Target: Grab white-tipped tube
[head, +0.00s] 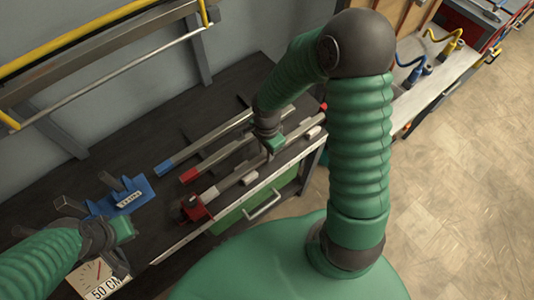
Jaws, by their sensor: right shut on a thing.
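The white-tipped tube (236,178) is a grey bar lying along the front of the dark workbench, with its white tip at the left end. My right gripper (268,155) reaches down from above and is shut on this tube near its middle. My arm hides part of the tube. My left gripper (42,218) is at the lower left over the bench, its dark fingers apart and empty, away from the tubes.
A blue-tipped tube (205,140) and a red-tipped tube (225,155) lie behind, roughly parallel. A red clamp (196,208) sits by the white tip. A blue labelled block (124,199) stands left. A green drawer (230,218) is below the bench edge.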

